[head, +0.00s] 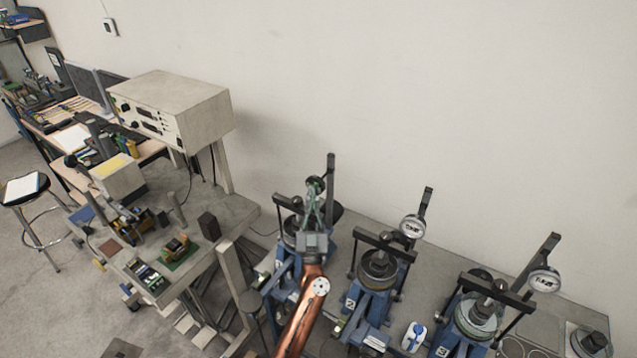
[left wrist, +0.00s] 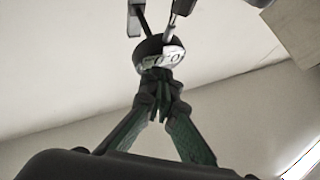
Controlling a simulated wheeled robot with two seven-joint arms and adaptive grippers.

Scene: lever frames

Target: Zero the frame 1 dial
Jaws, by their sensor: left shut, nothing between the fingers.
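The leftmost blue lever frame (head: 283,268) is frame 1, partly hidden behind my left arm. Its round dial (head: 316,183) sits on the dark upright post, with its face mostly hidden in the head view. In the left wrist view the dial (left wrist: 157,50) hangs from thin dark bars, with a pale display whose reading is too blurred to tell. My left gripper (head: 314,198) is shut and empty, with its green fingers pointing up at the dial. In the left wrist view its fingertips (left wrist: 160,82) are at the dial's lower edge; I cannot tell if they touch. My right gripper is not in view.
Two more lever frames with dials, a middle one (head: 375,270) and a right one (head: 482,318), stand along the wall. A white and blue object (head: 414,336) lies between them. A bench with a grey instrument box (head: 178,103) stands at left.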

